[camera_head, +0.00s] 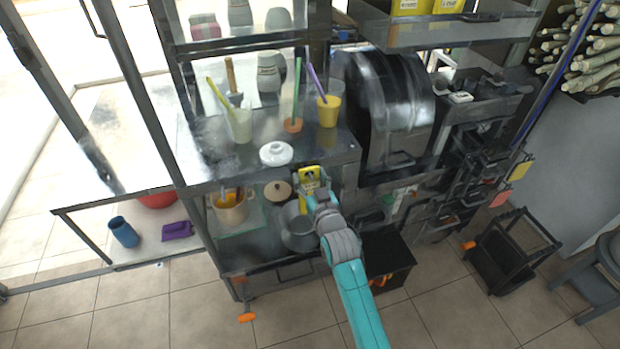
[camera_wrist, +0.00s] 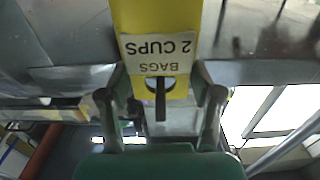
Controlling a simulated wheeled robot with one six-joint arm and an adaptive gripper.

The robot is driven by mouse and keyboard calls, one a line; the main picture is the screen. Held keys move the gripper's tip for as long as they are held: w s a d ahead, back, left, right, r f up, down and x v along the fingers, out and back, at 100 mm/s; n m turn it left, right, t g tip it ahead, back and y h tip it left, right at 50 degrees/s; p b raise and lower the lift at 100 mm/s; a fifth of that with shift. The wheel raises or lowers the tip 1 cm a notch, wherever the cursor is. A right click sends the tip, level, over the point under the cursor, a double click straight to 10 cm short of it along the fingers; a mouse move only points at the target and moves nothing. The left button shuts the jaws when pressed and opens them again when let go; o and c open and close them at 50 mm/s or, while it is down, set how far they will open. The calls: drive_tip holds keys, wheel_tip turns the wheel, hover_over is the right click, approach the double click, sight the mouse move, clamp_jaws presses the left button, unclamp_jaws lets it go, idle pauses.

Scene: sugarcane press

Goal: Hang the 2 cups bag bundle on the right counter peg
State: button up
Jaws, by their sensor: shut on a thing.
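The 2 cups bag bundle (camera_wrist: 185,18) is yellow with a white label reading "BAGS 2 CUPS", upside down in the wrist view. My gripper (camera_wrist: 162,80) is shut on it, with a finger at each side of its labelled end. A dark, narrow peg-like piece (camera_wrist: 160,105) shows at the hole below the label; I cannot tell whether it passes through. In the head view the bundle (camera_head: 309,174) is at the counter's front edge, just beyond my gripper (camera_head: 316,196). No separate right counter peg can be made out there.
The metal counter (camera_head: 345,155) carries a yellow cup (camera_head: 328,112), a pale cup (camera_head: 239,126) and a white lidded bowl (camera_head: 276,153). A pot (camera_head: 298,228) and a tan container (camera_head: 231,210) stand on the shelf below. The press drum (camera_head: 400,110) is to the right.

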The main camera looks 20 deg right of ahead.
drive_tip(key=o, duration=1.1)
drive_tip(key=shift+o, duration=0.2)
drive_tip(key=shift+s, duration=0.1)
drive_tip(key=s, duration=1.2)
drive_tip(key=s+f+g, duration=0.1)
drive_tip(key=s+f, duration=0.3)
drive_tip(key=s, duration=0.8)
drive_tip(key=s+f+g, duration=0.1)
drive_tip(key=s+f, duration=0.3)
drive_tip(key=s, duration=0.7)
drive_tip(key=s+r, duration=0.2)
drive_tip(key=s, duration=0.8)
drive_tip(key=s+r+g, duration=0.1)
drive_tip(key=s+r, duration=0.2)
drive_tip(key=s, duration=0.7)
drive_tip(key=shift+r, duration=0.25)
